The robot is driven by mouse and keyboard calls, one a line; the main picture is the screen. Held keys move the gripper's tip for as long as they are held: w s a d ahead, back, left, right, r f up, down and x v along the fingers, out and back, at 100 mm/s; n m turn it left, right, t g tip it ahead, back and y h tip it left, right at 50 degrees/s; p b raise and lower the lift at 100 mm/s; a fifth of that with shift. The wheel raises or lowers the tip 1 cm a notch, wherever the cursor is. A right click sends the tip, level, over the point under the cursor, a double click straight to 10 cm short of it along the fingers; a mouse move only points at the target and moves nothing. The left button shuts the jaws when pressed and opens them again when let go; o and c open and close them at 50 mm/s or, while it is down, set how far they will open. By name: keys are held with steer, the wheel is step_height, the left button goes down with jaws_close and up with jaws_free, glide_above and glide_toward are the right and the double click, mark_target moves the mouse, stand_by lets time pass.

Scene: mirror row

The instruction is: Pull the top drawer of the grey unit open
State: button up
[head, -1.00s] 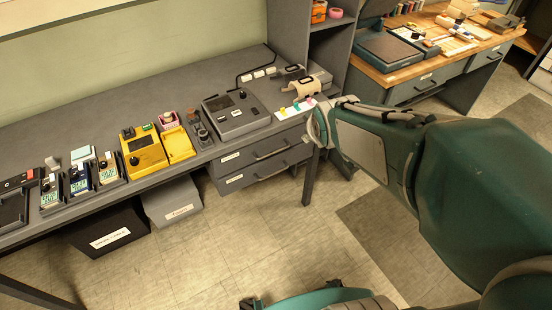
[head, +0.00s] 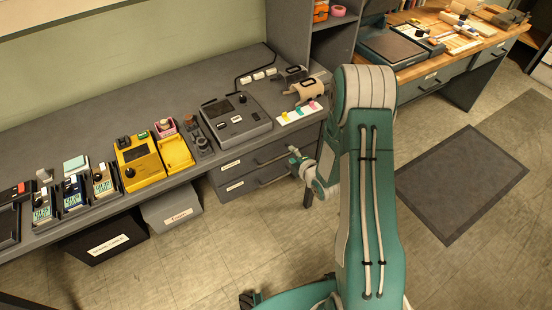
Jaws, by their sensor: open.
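The grey unit sits under the right part of the long grey bench and has two stacked drawers. Its top drawer (head: 246,163) has a white label on the left and a dark bar handle (head: 273,157); it looks shut. The lower drawer (head: 250,184) also looks shut. My gripper (head: 297,157) is small in the head view, just right of the top drawer's handle and in front of the unit's right end. It is open and holds nothing that I can see. The gap between it and the handle is hard to judge. My wrist hides part of the unit's right side.
A grey device (head: 236,117) and a yellow case (head: 139,161) stand on the bench above. A light grey bin (head: 171,209) and a black bin (head: 104,238) stand below, left of the drawers. A wooden-topped desk (head: 432,64) is at the right. Floor in front is clear.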

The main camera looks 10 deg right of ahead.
steer(key=n+t+y, duration=0.1)
steer(key=n, duration=0.1)
glide_toward(276, 159)
steer(key=x, duration=1)
steer(key=shift+w+f, duration=0.35)
jaws_close()
steer(key=shift+d, duration=0.1)
